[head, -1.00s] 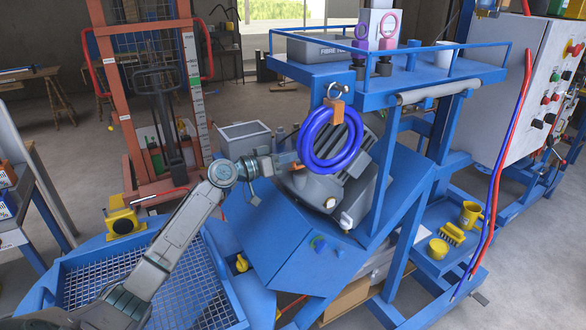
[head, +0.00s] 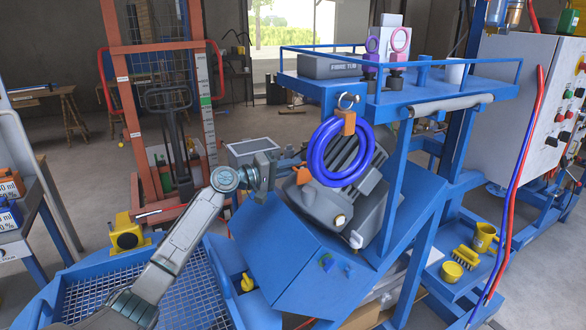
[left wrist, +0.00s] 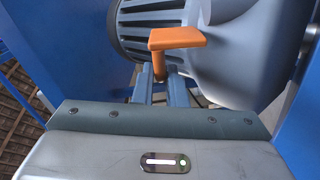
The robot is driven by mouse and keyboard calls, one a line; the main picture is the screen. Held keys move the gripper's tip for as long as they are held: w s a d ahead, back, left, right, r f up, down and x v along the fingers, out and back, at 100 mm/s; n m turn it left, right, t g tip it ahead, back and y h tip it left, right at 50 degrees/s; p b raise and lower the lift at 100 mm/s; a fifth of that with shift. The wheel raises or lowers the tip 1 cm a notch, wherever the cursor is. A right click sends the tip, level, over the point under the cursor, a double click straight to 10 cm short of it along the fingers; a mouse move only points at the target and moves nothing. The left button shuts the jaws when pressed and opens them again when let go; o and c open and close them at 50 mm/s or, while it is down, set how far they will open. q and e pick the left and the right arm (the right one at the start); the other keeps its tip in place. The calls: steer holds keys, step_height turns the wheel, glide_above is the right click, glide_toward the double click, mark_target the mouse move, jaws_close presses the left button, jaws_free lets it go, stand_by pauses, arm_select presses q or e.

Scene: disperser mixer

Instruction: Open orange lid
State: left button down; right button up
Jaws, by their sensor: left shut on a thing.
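An orange piece (left wrist: 178,38), probably part of the orange lid, shows in the left wrist view as a flat tab with a short stem below it, in front of a grey ribbed motor-like housing (left wrist: 235,65). My left gripper (left wrist: 163,84) is shut on the stem, with the flat tab standing out beyond the fingers. In the head view my left gripper (head: 284,168) reaches from the left to the housing (head: 328,205), at a small orange patch (head: 302,174). The rest of the lid cannot be made out. My right gripper is not in view.
A blue coiled hose (head: 318,160) with an orange clamp hangs from a hook close by my left gripper. A blue sloped cover (head: 285,250) lies below. A blue grated tray (head: 190,305) is at lower left. A blue shelf (head: 430,95) stands above right.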

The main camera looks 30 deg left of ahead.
arm_select(q)
steer(key=shift+w+a+f+n, duration=0.1)
steer(key=shift+a+f+n, duration=0.15)
steer(key=shift+n, duration=0.35)
steer(key=shift+w+a+f+n, duration=0.1)
steer(key=shift+f+n, duration=0.15)
steer(key=shift+n, duration=0.35)
steer(key=shift+f, duration=0.15)
steer(key=c, duration=1.5)
jaws_free()
steer(key=shift+a, duration=0.1)
steer(key=shift+s+a+b, duration=0.25)
steer(key=shift+s+b, duration=0.1)
steer(key=b+v, duration=0.5)
steer(key=v, duration=0.5)
